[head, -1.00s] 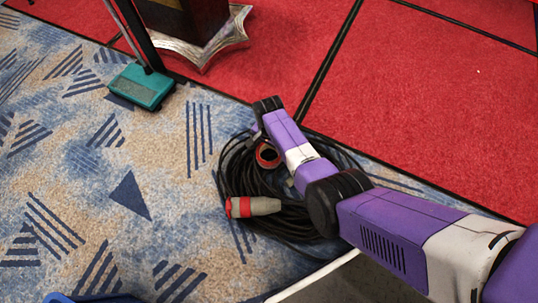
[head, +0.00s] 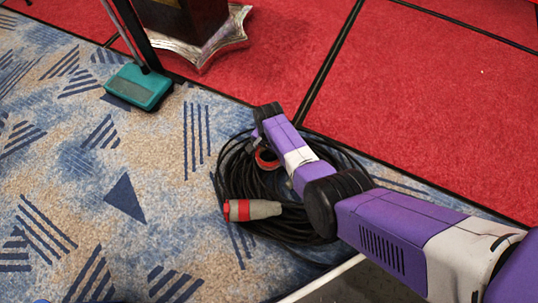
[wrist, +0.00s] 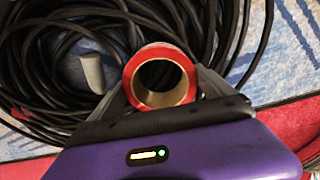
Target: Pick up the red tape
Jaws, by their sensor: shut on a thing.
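The red tape is a roll with a tan inner core. In the wrist view the red tape (wrist: 137,92) sits between the two fingers of my gripper (wrist: 160,88), with its open hole facing the camera. The fingers are shut on its sides. In the head view the red tape (head: 266,158) shows small beside my purple arm, over the cable coil; my gripper is mostly hidden there by my arm. I cannot tell how far the roll is above the cable.
A black cable coil (head: 238,182) lies on the patterned carpet around and below my gripper. Its red and grey plug (head: 252,210) lies at the front. A teal box (head: 139,87) and an ornate stand base (head: 222,40) are behind. The carpet at left is clear.

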